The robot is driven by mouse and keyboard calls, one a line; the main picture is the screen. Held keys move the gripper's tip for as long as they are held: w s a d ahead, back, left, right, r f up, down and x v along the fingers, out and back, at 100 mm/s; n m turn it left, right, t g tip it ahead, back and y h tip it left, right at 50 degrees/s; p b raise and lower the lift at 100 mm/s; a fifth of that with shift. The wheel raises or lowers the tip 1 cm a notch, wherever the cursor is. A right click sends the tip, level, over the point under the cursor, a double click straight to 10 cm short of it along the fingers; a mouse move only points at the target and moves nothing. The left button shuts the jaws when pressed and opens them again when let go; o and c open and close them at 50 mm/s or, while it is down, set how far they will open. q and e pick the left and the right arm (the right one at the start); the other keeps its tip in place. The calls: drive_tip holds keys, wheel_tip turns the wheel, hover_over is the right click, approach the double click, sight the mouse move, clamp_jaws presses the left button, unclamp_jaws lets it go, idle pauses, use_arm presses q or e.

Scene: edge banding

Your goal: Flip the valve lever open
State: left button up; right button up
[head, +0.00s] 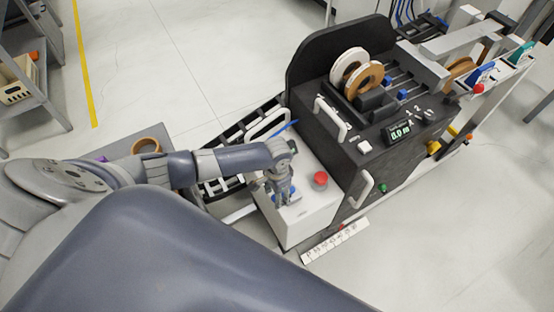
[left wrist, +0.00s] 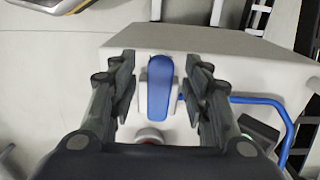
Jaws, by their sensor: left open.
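A blue lever (left wrist: 160,87) on a pale mount stands on the white box, between the two open fingers of my left gripper (left wrist: 158,85) in the left wrist view. A gap shows on each side, so the fingers look apart from it. In the head view my left gripper (head: 281,195) points down over the top of the white box (head: 310,208), and only a bit of blue shows by the fingertips. I cannot tell whether the lever touches the palm. My right gripper is not in view.
A red button (head: 320,180) is on the white box, close to the gripper. The black machine (head: 400,155) with tape rolls (head: 364,80) and a display (head: 399,132) stands to the right.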

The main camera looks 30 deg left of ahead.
use_arm(q)
drive_tip(key=shift+c, duration=0.5)
clamp_jaws()
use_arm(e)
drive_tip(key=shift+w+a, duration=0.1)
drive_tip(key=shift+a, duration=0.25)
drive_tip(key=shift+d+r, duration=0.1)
